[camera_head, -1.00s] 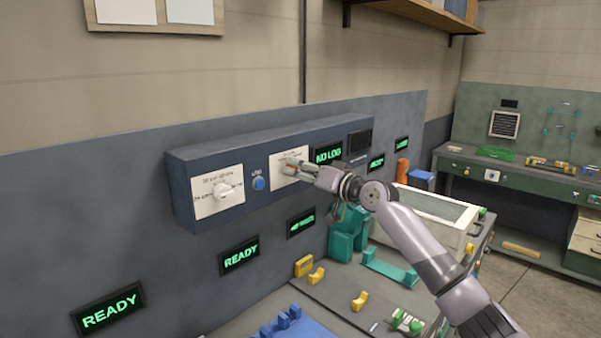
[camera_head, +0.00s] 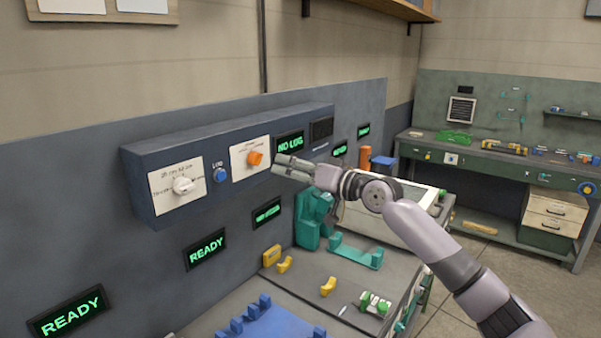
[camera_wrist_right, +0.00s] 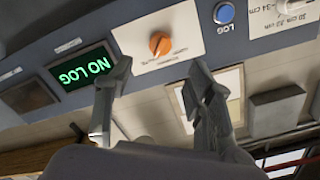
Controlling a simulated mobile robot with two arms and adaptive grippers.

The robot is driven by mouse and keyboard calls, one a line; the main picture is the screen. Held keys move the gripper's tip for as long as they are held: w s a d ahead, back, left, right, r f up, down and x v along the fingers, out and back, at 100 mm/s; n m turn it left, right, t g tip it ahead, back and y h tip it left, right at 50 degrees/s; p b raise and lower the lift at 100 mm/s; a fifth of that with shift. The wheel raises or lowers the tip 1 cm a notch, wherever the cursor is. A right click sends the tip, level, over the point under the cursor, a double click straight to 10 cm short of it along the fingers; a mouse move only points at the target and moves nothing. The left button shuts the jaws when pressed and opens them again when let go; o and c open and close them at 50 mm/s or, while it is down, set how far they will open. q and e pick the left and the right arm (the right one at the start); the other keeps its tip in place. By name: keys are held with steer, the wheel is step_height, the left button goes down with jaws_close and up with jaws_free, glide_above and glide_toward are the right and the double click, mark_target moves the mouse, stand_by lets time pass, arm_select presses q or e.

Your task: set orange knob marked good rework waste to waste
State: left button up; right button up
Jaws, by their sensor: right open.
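The orange knob (camera_head: 255,158) sits on a white label plate (camera_head: 240,172) on the front of the grey-blue control box. It also shows in the right wrist view (camera_wrist_right: 160,43), where the picture is upside down. The plate's lettering is too small to read, so I cannot tell which mark the knob points at. My right gripper (camera_head: 282,167) is just right of the knob, apart from it, open and empty. In the right wrist view its two fingers (camera_wrist_right: 160,78) are spread, with the knob beyond the gap between them. My left gripper is not in view.
A white knob (camera_head: 184,186) and a blue LOG button (camera_head: 220,175) are left on the same box. A green "NO LOG" display (camera_head: 290,144) is to the right. Below, a bench holds teal (camera_head: 312,218), yellow and blue fixtures.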

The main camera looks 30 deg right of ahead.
steer(key=shift+v, duration=1.3)
steer(key=shift+f, duration=0.1)
